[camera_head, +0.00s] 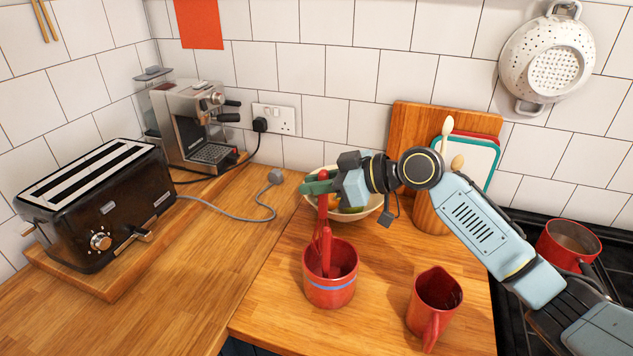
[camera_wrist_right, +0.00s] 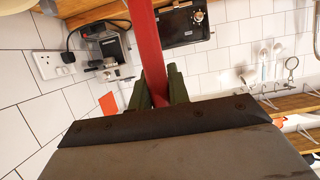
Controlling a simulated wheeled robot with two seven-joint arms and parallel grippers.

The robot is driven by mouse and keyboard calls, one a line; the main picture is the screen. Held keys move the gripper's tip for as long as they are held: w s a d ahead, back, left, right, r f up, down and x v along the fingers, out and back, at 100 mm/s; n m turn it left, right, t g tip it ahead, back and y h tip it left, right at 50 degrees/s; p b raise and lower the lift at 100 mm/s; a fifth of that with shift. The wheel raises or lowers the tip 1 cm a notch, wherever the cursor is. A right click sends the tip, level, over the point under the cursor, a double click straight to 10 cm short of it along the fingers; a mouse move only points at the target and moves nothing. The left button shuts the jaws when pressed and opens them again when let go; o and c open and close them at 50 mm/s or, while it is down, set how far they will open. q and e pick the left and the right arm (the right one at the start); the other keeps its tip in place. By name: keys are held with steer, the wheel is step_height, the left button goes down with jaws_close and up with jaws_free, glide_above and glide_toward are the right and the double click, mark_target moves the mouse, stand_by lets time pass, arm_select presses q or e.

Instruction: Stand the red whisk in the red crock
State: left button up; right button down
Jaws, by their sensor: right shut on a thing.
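The red whisk (camera_head: 323,205) hangs roughly upright in my right gripper (camera_head: 319,184), whose green fingers are shut on its handle. In the right wrist view the red handle (camera_wrist_right: 147,50) passes between the two fingers of the gripper (camera_wrist_right: 158,92). The red crock (camera_head: 330,292), with a blue band, stands on the wooden counter below the gripper. The whisk's lower end reaches down at the crock's mouth; whether it touches the inside, I cannot tell. Red parts overlap in the opening, so its contents are hard to separate. My left gripper is not in view.
A red jug (camera_head: 436,303) stands right of the crock. A bowl (camera_head: 368,212) lies behind the gripper, beside a wooden utensil pot (camera_head: 428,213). A toaster (camera_head: 105,205) and coffee machine (camera_head: 195,125) stand left. A red pan (camera_head: 568,243) sits on the hob at right.

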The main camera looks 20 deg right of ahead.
mark_target(327, 215)
steer(key=shift+f, duration=0.15)
steer(key=shift+f+b, duration=3.15)
steer(key=shift+f, duration=0.8)
steer(key=c, duration=1.3)
jaws_free()
steer(key=shift+o, duration=0.2)
steer(key=shift+d+r, duration=0.1)
steer(key=shift+p+v, duration=0.3)
steer(key=shift+v, duration=1.15)
